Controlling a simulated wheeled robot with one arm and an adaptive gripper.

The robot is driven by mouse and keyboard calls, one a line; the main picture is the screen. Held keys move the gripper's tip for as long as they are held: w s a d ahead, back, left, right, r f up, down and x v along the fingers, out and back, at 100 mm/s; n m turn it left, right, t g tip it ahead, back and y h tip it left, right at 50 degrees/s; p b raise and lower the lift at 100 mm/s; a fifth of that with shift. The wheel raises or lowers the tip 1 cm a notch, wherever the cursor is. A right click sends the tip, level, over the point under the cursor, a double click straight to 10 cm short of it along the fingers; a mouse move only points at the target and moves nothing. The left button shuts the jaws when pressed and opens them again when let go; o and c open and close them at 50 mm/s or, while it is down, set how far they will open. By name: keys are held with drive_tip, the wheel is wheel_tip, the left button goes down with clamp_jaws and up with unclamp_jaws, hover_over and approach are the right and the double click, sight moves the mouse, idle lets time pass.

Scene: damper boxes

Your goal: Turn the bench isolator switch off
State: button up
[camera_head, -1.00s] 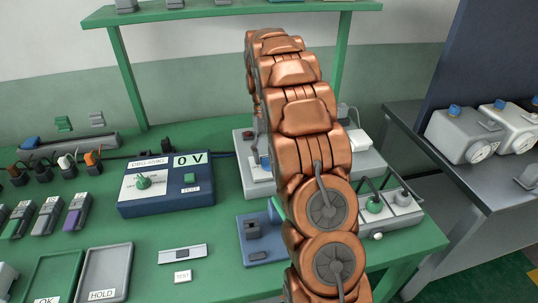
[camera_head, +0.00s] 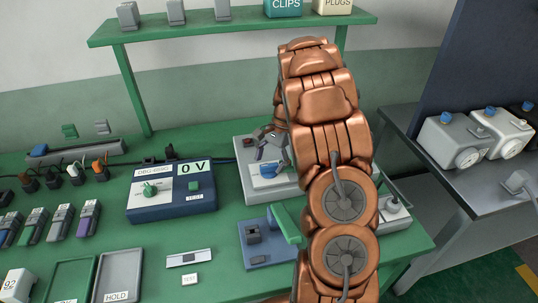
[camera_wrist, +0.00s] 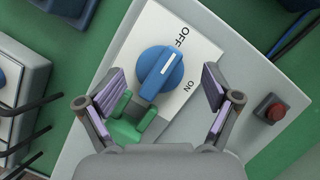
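The bench isolator switch is a blue knob (camera_wrist: 160,73) on a white plate (camera_wrist: 122,68) marked OFF and ON. In the wrist view its white line points up and right, toward the OFF side. The knob also shows in the head view (camera_head: 268,170), on a pale grey box (camera_head: 254,190). My gripper (camera_wrist: 160,92) is open and empty, with its fingers apart on the left and right below the knob in the wrist view. In the head view my gripper (camera_head: 267,142) is small and partly hidden by my arm. I cannot tell whether it touches the knob.
A red button (camera_wrist: 272,110) sits on the same box. A green part (camera_wrist: 130,122) lies between my fingers and the knob. A blue test unit (camera_head: 170,190) reads 0 V on the left. A blue fixture with a green lever (camera_head: 285,224) stands in front.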

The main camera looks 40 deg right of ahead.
drive_tip(key=m+t+p, duration=0.1)
drive_tip(key=m+p, duration=0.1)
drive_tip(key=m, duration=0.1)
drive_tip(key=shift+s+r, duration=0.15)
drive_tip(key=m+t+p, duration=0.1)
drive_tip(key=m, duration=0.2)
drive_tip(key=shift+m+t, duration=0.3)
drive_tip(key=shift+m, duration=0.1)
drive_tip(key=shift+d+r, duration=0.1)
drive_tip(key=shift+d, duration=0.05)
drive_tip(key=b+v, duration=0.2)
drive_tip(key=v, duration=0.5)
drive_tip(key=s+a+r+n+g+h+b, duration=0.1)
drive_tip(key=s+a+r+n, duration=0.1)
drive_tip(key=s+a+n, duration=0.6)
drive_tip(key=s+a+r+n+g+h+b, duration=0.1)
drive_tip(key=s+a+r+n+g+h, duration=0.1)
drive_tip(key=s+a+n, duration=0.6)
drive_tip(key=shift+s+a+r, duration=0.55)
drive_tip(key=shift+s+a, duration=2.05)
drive_tip(key=shift+a, duration=0.5)
